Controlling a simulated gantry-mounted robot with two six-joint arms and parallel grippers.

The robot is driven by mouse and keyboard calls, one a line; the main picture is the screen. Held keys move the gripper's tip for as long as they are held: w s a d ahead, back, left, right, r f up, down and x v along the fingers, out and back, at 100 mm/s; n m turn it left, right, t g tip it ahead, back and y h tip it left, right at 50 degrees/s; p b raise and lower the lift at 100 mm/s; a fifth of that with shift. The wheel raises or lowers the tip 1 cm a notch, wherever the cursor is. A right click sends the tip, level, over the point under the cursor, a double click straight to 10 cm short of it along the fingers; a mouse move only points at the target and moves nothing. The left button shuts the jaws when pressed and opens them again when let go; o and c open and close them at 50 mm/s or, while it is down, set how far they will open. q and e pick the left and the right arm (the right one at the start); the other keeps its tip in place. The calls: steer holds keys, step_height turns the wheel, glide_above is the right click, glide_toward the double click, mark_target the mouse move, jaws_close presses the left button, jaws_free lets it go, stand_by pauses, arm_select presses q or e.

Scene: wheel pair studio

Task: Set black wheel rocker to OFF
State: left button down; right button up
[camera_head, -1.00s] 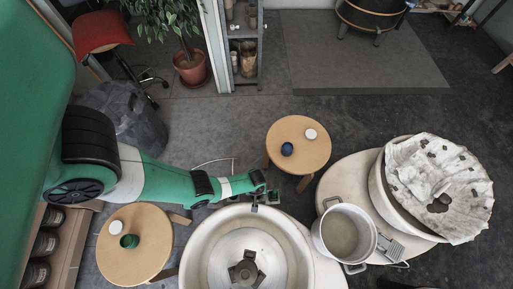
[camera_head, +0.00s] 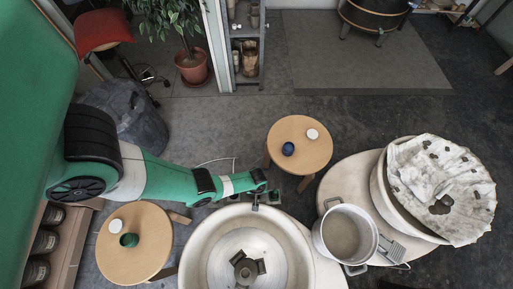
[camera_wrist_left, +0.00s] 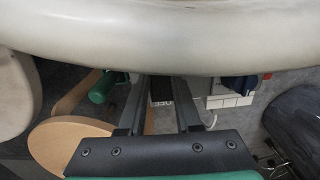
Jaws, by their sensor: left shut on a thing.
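The black rocker (camera_wrist_left: 162,92), with part of the lettering OFF showing, sits under the pale wheel rim in the left wrist view. My left gripper (camera_wrist_left: 158,88) has its fingers on either side of it and is shut on it; the rim hides the far part of the contact. In the head view my left gripper (camera_head: 255,206) is at the upper edge of the round pale wheel basin (camera_head: 195,240). A dark lugged piece (camera_head: 246,270) sits at the middle of that wheel. My right gripper is not in view.
A white box with a dark blue part (camera_wrist_left: 237,88) is right of the rocker. Round stools (camera_head: 315,150) (camera_head: 125,265) stand nearby. A metal pot (camera_head: 345,235) and a cloth-covered basin (camera_head: 440,185) are at the right. Open floor (camera_head: 230,135) lies beyond.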

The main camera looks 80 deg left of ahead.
arm_select(q)
steer(key=shift+a+r+h, duration=0.1)
steer(key=shift+a+h, duration=0.2)
steer(key=shift+h, duration=0.4)
steer(key=shift+a+h+b, duration=0.1)
steer(key=shift+h+b, duration=0.2)
steer(key=shift+h, duration=0.6)
steer(key=c, duration=0.6)
jaws_free()
steer(key=shift+r, duration=0.15)
